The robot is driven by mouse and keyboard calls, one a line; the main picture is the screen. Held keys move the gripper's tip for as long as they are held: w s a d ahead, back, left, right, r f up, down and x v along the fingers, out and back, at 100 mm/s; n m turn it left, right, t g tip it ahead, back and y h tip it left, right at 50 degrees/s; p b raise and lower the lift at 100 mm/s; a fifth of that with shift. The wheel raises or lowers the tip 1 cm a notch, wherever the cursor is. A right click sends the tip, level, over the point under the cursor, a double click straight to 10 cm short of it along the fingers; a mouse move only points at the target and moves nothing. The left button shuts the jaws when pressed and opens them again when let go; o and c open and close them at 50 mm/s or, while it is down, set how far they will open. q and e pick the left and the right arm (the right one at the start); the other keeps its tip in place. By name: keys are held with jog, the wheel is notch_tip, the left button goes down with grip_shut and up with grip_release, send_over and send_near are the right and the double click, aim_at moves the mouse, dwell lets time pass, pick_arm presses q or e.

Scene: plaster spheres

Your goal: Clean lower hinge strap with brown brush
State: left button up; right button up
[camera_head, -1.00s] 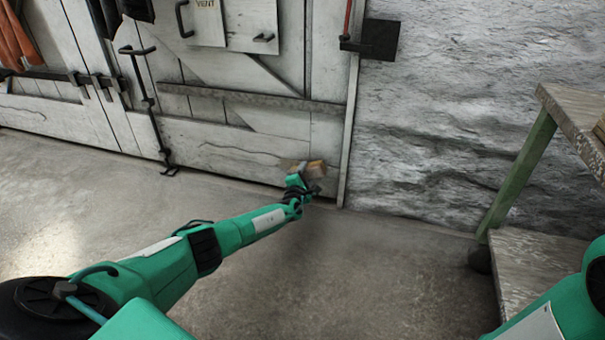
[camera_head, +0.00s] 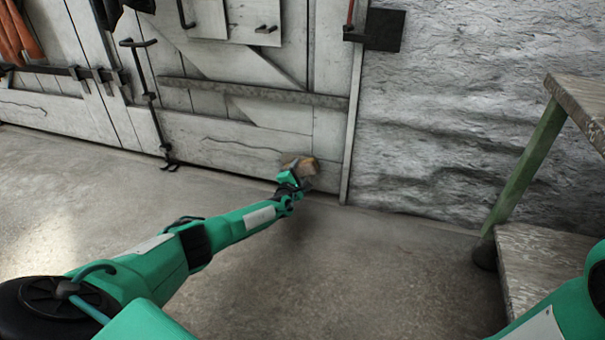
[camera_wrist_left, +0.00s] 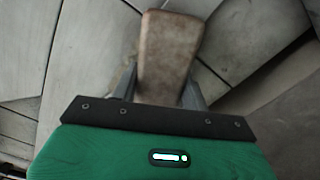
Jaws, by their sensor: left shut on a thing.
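The brown brush (camera_head: 304,167) is at the low right part of the white plank door (camera_head: 225,140). My left gripper (camera_head: 291,183) is shut on it; the left wrist view shows the brush's worn brown body (camera_wrist_left: 168,55) standing between the two fingers (camera_wrist_left: 160,90). The bristles are blurred or hidden, and I cannot tell whether they touch the door. A long grey strap (camera_head: 250,92) runs across the door above the brush, clearly apart from it. My right gripper is out of view; only part of my right arm shows at the lower right.
A rough stone wall (camera_head: 430,110) stands right of the door. A bench with green legs (camera_head: 525,170) and a low shelf (camera_head: 535,260) stand at the right. A dark metal plate (camera_head: 384,30) is on the wall. The concrete floor (camera_head: 330,280) is open.

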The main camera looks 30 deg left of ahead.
aim_at(307, 171)
pick_arm(q)
jog(key=shift+a, duration=0.15)
jog(key=shift+w+d+r+p, duration=0.1)
jog(key=shift+d+r+p, duration=0.2)
jog(key=shift+d+p, duration=0.15)
jog(key=shift+d+r+p, duration=0.2)
jog(key=shift+d+p, duration=0.2)
jog(key=shift+d, duration=0.1)
jog(key=shift+w+d+r+p, duration=0.25)
jog(key=shift+d+p, duration=0.1)
jog(key=shift+d, duration=0.1)
jog(key=shift+w+d+r+p, duration=0.1)
jog(key=shift+d+r+p, duration=0.2)
jog(key=shift+d, duration=0.15)
jog(key=shift+f, duration=0.1)
jog(key=shift+s, duration=0.1)
